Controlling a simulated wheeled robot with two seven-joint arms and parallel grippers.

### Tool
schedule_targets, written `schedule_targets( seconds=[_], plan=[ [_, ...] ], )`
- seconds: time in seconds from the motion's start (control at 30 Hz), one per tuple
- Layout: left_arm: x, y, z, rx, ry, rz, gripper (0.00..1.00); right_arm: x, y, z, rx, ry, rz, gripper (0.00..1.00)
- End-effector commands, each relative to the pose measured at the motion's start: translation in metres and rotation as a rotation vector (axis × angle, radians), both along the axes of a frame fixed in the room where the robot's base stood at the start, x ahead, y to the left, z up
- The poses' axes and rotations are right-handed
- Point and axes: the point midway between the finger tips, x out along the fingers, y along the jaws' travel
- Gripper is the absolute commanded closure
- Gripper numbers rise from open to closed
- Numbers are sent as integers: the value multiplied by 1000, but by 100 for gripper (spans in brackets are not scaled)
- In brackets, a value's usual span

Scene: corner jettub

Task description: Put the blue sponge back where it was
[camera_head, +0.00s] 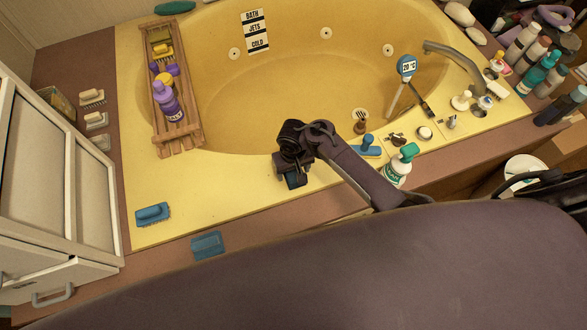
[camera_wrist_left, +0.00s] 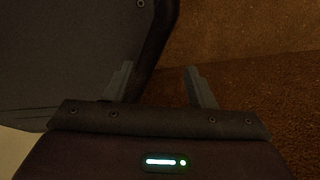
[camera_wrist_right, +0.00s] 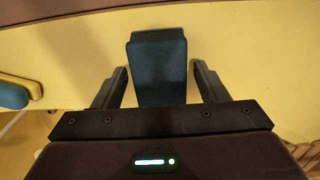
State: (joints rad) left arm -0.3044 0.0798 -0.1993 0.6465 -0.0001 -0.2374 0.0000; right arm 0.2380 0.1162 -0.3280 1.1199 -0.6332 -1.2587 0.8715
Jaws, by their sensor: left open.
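In the head view my right gripper (camera_head: 291,172) is over the front yellow rim of the tub, with a blue sponge (camera_head: 293,181) at its fingertips. I cannot tell whether the sponge touches the rim. Another flat blue block (camera_head: 208,245) lies on the brown front ledge. My left gripper (camera_wrist_left: 159,70) shows only in its own wrist view, open and empty above a brown surface.
A wooden rack (camera_head: 180,140) with purple bottles spans the left rim. A blue-handled brush (camera_head: 368,148) and a white spray bottle with green top (camera_head: 397,166) stand right of the gripper.

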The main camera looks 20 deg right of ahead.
Motion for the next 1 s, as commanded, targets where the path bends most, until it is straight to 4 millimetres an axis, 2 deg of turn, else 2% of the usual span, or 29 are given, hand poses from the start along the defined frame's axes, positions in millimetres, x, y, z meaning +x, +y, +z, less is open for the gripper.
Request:
schedule_targets(
  seconds=[0.27,0.4,0.6,0.8,1.0],
  plan=[
    [3,0,1,-1,-5,0,50,0,0,0,0,0,0,28],
    [0,0,4,-1,-4,0,50,0,1,9,2,-1,-2,28],
    [-11,3,17,4,13,0,50,1,2,47,4,-3,-2,28],
    [-13,3,30,3,15,0,50,0,2,89,4,-2,-2,28],
    [-9,2,38,2,8,-1,50,1,1,116,3,-1,-1,28]
  ],
)
